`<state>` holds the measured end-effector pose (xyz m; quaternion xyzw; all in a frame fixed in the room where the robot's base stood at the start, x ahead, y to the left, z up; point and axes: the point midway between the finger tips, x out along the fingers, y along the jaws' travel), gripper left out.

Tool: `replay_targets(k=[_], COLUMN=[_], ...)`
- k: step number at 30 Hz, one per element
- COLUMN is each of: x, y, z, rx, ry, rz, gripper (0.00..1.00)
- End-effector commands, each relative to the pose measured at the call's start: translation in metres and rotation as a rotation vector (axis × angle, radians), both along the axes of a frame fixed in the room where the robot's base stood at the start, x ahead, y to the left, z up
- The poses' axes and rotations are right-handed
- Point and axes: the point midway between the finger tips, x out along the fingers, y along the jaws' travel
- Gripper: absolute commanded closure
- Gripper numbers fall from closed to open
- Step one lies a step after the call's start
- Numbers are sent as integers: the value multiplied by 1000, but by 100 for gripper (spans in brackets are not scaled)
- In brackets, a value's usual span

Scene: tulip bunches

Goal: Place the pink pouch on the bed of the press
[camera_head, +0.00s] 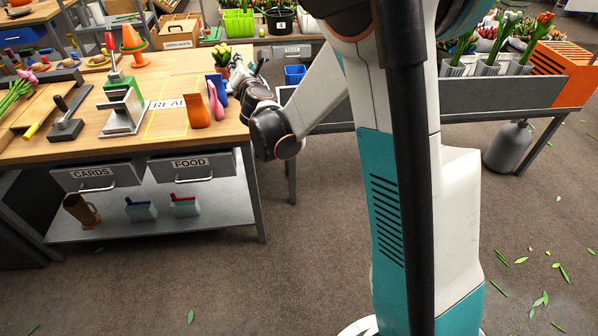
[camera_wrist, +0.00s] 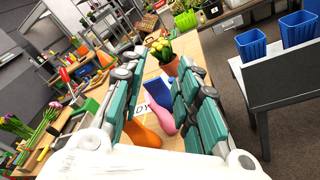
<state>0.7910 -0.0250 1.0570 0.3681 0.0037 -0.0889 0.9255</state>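The pink pouch (camera_head: 215,102) stands upright on the wooden workbench, between an orange pouch (camera_head: 197,108) and a blue pouch (camera_head: 219,88). In the wrist view the pink pouch (camera_wrist: 161,118) shows between my gripper's fingers, beside the orange pouch (camera_wrist: 141,134). My gripper (camera_wrist: 160,62) is open with nothing held; in the head view it (camera_head: 242,72) is at the bench's right edge, right of the pouches.
Yellow tulips in a pot (camera_head: 222,54) stand behind the pouches. A yellow-outlined area with lettering (camera_head: 165,104) lies between press and pouches. A grey flower trough (camera_head: 500,94) stands at right.

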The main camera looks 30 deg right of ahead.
Motion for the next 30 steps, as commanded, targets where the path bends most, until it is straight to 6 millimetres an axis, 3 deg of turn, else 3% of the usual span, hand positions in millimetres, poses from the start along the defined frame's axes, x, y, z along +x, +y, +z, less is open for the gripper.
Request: replay_targets(k=[1, 6, 14, 23, 30], x=[-15, -64, -155, -274, -367], y=[-7, -28, -43, -32, -3], z=[13, 38, 47, 23, -11], rx=[97, 439, 948, 1500, 1883], ry=[5, 23, 57, 113, 176], rz=[-35, -159, -366, -647, -903], gripper=[71, 71, 71, 71, 71])
